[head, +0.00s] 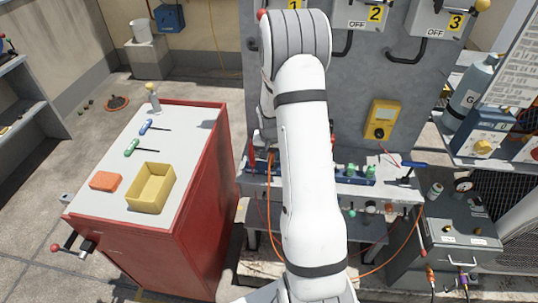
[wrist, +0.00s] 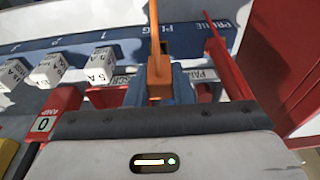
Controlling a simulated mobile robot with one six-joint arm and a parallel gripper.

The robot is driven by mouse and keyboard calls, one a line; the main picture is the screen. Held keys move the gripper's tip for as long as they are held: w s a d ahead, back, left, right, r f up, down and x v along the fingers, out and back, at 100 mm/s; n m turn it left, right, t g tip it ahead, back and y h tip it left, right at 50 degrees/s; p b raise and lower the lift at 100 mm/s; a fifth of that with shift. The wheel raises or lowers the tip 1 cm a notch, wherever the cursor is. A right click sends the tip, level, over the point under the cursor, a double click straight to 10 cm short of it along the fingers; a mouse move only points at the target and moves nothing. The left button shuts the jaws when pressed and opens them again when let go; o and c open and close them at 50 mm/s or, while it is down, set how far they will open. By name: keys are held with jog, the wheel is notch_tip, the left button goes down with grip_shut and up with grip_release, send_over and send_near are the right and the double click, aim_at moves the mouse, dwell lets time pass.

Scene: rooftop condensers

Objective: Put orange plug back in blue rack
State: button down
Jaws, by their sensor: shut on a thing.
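The orange plug (wrist: 159,76) is between the fingers of my gripper (wrist: 158,88) in the wrist view, with its orange cable rising toward the top edge. The blue rack (wrist: 82,43) crosses the upper part of that view, with white lettering that includes "PLUG" and "PROBE". The plug overlaps the rack's lettered part; I cannot tell whether it touches the rack or sits in a slot. In the head view the blue rack (head: 355,176) shows right of my arm, its middle hidden behind the arm. My gripper (head: 265,148) is low at the arm's left there.
A red probe (wrist: 222,55) stands close right of the plug. White blocks (wrist: 48,70) marked with amperes lie to its left. A red cabinet (head: 190,205) carries a yellow bin (head: 151,201), an orange block (head: 105,181) and screwdrivers (head: 133,147). A yellow meter (head: 381,119) hangs behind.

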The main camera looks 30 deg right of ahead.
jog(key=shift+f+b, duration=1.35)
jog(key=shift+b, duration=0.05)
dwell(0.8)
jog(key=c, duration=1.2)
grip_release()
jog(key=shift+r, duration=0.1)
jog(key=s+a+r+n, duration=0.1)
jog(key=s+a+r, duration=0.25)
jog(key=r, duration=0.35)
jog(key=s+a+r+n+b, duration=0.1)
jog(key=s+a+r, duration=0.25)
jog(key=r, duration=0.35)
jog(key=s+a+r+n, duration=0.1)
jog(key=s+a+r, duration=0.2)
jog(key=s+r, duration=0.25)
jog(key=s+a+r+n, duration=0.1)
jog(key=s+a, duration=0.1)
jog(key=s, duration=0.2)
jog(key=s+a+r+n+t, duration=0.1)
jog(key=s+a+r, duration=0.1)
jog(key=s, duration=0.3)
jog(key=s+a+r+n+y, duration=0.1)
jog(key=s+a+r, duration=0.1)
jog(key=s+a, duration=0.1)
jog(key=shift+s+n, duration=0.4)
jog(key=shift+s, duration=0.45)
